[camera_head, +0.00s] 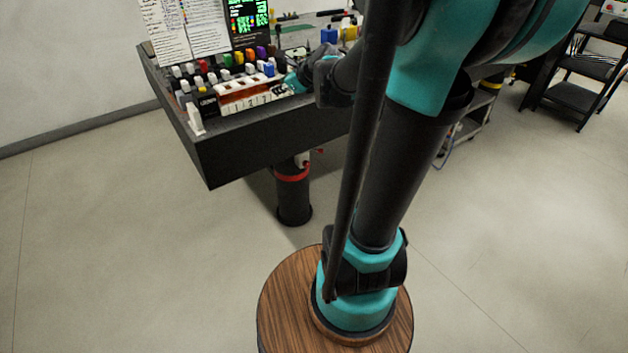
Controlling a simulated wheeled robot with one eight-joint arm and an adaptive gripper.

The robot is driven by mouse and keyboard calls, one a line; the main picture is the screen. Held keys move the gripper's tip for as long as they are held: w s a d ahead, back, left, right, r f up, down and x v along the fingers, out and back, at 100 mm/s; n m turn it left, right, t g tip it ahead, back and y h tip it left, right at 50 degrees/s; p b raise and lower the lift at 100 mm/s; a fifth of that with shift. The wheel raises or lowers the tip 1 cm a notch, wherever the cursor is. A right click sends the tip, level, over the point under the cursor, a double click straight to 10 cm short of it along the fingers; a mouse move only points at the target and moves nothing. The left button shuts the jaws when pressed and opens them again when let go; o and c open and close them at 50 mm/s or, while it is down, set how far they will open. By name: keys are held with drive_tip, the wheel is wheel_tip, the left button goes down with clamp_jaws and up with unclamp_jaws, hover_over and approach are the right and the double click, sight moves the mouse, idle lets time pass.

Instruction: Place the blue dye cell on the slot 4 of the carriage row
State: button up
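The carriage row (238,104) is a white, numbered block with reddish-orange parts on top, near the front edge of the dark bench. Numbers are partly legible on its front; slot 4 is not clear, as my gripper covers the right end. A small blue piece (269,69), possibly the blue dye cell, stands just behind the row's right part. My gripper (290,84) is low at the row's right end, close to that piece. Its fingers are small and partly hidden by my arm, so I cannot tell whether they are open or hold anything.
Several white-capped and coloured pieces, including a red one (202,66) and a green one (227,60), stand behind the row. A white upright piece (196,120) is at the bench's left front corner. Papers and a dark screen (249,20) stand at the back.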

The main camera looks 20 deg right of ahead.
drive_tip(key=s+d+f+n+g+h, duration=0.1)
drive_tip(key=s+f+n+g+h, duration=0.1)
drive_tip(key=s+f+n, duration=0.8)
drive_tip(key=s+d+f+n+g+h, duration=0.1)
drive_tip(key=s+f+n+g, duration=0.4)
drive_tip(key=s+f+n, duration=0.5)
drive_tip(key=s+n+h, duration=0.1)
drive_tip(key=s+n, duration=0.5)
drive_tip(key=shift+s+d+f, duration=0.25)
drive_tip(key=shift+d, duration=0.15)
